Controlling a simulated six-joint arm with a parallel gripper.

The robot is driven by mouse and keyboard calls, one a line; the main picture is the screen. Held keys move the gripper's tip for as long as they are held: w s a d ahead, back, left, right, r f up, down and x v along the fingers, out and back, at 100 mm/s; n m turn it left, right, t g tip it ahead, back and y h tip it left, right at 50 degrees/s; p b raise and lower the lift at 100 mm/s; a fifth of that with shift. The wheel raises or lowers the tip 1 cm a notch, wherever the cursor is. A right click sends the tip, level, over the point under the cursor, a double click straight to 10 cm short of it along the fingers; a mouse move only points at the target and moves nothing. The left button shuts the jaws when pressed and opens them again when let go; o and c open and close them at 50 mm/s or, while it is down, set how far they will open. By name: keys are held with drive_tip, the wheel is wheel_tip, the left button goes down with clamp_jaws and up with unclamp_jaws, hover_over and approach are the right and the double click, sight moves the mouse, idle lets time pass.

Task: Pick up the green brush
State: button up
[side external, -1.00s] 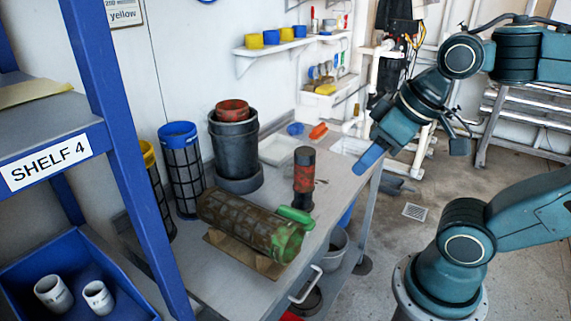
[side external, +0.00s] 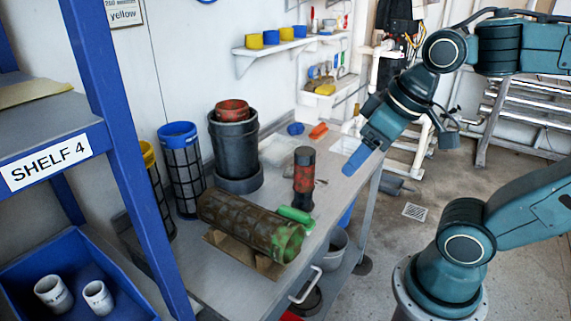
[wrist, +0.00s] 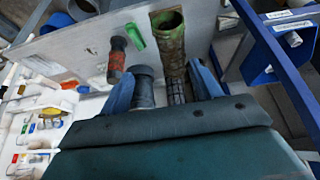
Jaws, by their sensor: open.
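The green brush (side external: 295,215) lies on the grey workbench (side external: 222,282), beside the green end of a dirty mesh cylinder (side external: 245,225) and in front of a black-and-red upright cylinder (side external: 304,180). In the wrist view the green brush (wrist: 135,37) is near the top, left of the dirty cylinder (wrist: 172,50). My gripper (side external: 355,162) is above the right edge of the bench, up and right of the brush, not touching it. In the wrist view its two blue fingers (wrist: 163,84) are spread apart with nothing held between them.
A black bucket (side external: 235,150) and a blue-rimmed mesh cylinder (side external: 183,170) stand at the left. An orange object (side external: 318,131) and a pale tray (side external: 278,150) lie farther back. A blue shelf frame (side external: 110,130) stands in the left foreground. The bench's right part is fairly clear.

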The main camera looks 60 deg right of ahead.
drive_tip(key=w+d+f+g, duration=0.1)
drive_tip(key=w+d, duration=0.1)
drive_tip(key=w, duration=0.4)
drive_tip(key=n+g, duration=0.1)
drive_tip(key=g, duration=0.3)
hover_over(294, 210)
wheel_tip(294, 210, down, 16)
drive_tip(key=shift+f, duration=0.15)
drive_tip(key=shift+f, duration=4.2)
drive_tip(key=shift+f, duration=0.1)
drive_tip(key=shift+f, duration=2.5)
